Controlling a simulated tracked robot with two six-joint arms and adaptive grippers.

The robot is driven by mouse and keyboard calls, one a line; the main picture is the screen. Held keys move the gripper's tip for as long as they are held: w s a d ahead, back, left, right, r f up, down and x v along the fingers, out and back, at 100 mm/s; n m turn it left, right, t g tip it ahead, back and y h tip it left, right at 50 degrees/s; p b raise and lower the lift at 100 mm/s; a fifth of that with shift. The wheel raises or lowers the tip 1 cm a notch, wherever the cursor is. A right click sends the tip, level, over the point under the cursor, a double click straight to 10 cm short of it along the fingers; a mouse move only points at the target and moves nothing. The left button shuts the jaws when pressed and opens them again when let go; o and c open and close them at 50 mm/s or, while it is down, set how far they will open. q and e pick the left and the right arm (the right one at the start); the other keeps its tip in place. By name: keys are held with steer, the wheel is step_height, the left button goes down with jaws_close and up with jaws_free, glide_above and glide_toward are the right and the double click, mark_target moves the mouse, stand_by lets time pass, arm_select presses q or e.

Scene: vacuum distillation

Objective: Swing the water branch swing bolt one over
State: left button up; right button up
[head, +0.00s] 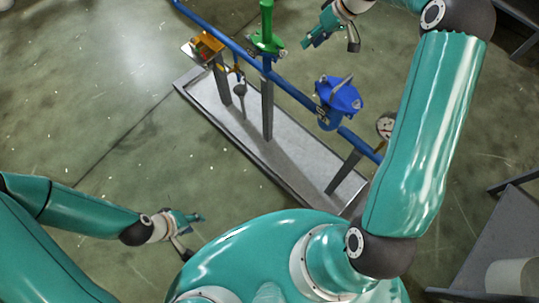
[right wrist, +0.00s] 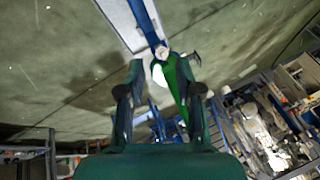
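A blue housing (head: 343,98) sits on the blue water pipe (head: 292,92) in the head view. Small grey bolt-like parts (head: 340,84) show at its top; I cannot tell which is swing bolt one. My right gripper (head: 331,44) is above and beyond the housing, apart from it, with its fingers spread. In the right wrist view its two fingers stand apart, with a green fitting (right wrist: 178,80) seen between or beyond them; I see no grip on it. My left gripper (head: 196,236) is low at the left with its fingers apart and empty.
A green valve (head: 265,38) rises from the pipe, left of the right gripper. An orange part (head: 207,45) is at the stand's far left and a gauge (head: 386,126) at its right. The grey base tray (head: 310,165) lies below. Floor at left is clear.

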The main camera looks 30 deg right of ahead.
steer(key=s+a+f+m+g, duration=0.1)
steer(key=s+a+f, duration=0.2)
steer(key=a+f, duration=0.4)
steer(key=s+a+f, duration=0.3)
steer(key=a+f, duration=0.2)
steer(key=f, duration=0.4)
steer(key=s+a+f+m+g+b, duration=0.1)
steer(key=s+a+f, duration=0.6)
steer(key=s+a, duration=0.3)
steer(key=shift+s+a+f+h, duration=0.2)
steer(key=shift+s+a+h, duration=0.15)
steer(key=shift+s, duration=0.8)
steer(key=shift+w, duration=0.1)
